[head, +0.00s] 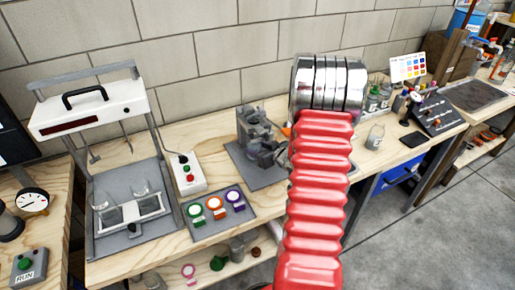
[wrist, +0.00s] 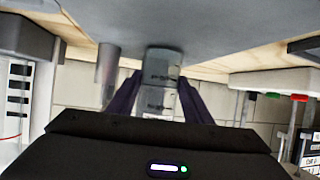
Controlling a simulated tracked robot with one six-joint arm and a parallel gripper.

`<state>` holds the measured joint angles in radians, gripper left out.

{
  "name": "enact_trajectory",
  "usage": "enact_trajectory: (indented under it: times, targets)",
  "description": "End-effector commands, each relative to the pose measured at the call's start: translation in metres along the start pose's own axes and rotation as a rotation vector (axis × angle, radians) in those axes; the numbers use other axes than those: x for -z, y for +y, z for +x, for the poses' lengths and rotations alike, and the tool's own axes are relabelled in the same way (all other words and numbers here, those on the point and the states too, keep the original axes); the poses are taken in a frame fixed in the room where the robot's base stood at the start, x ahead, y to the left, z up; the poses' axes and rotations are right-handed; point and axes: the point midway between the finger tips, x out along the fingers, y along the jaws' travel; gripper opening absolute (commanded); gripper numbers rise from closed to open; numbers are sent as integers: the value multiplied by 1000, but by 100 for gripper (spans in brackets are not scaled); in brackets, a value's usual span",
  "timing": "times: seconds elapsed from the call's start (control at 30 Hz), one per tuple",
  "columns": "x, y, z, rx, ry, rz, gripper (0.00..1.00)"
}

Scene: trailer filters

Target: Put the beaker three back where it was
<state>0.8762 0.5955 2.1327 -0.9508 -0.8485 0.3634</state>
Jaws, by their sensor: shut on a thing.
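In the wrist view, my gripper (wrist: 160,105) is shut on a clear glass beaker (wrist: 161,72) with dark markings. The dark fingers lie on either side of the glass. This view looks upside down, with a grey surface (wrist: 225,28) along the top, and the beaker's far end meets or nearly meets that surface; I cannot tell if they touch. I cannot read a number on the beaker. Two other glass beakers (head: 103,202) (head: 141,188) stand in the grey frame at left.
A grey cylinder (wrist: 108,66) stands close beside the held beaker. A glass jar (head: 375,137) stands right of my arm.

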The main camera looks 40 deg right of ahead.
Motion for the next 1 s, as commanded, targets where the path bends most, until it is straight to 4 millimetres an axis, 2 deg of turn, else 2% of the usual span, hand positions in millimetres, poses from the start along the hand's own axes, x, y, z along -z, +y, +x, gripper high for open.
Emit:
enact_trajectory:
  times: [0.1,0.13,0.37,0.73,0.87,1.0]
  targets:
    - [-1,0,1,1,1,0,13]
    - [-1,-1,1,1,0,0,47]
    - [-1,-1,1,1,0,-1,63]
    - [1,0,-1,0,0,-1,64]
    - [1,0,-12,-1,1,0,64]
    - [1,1,-31,-3,1,0,64]
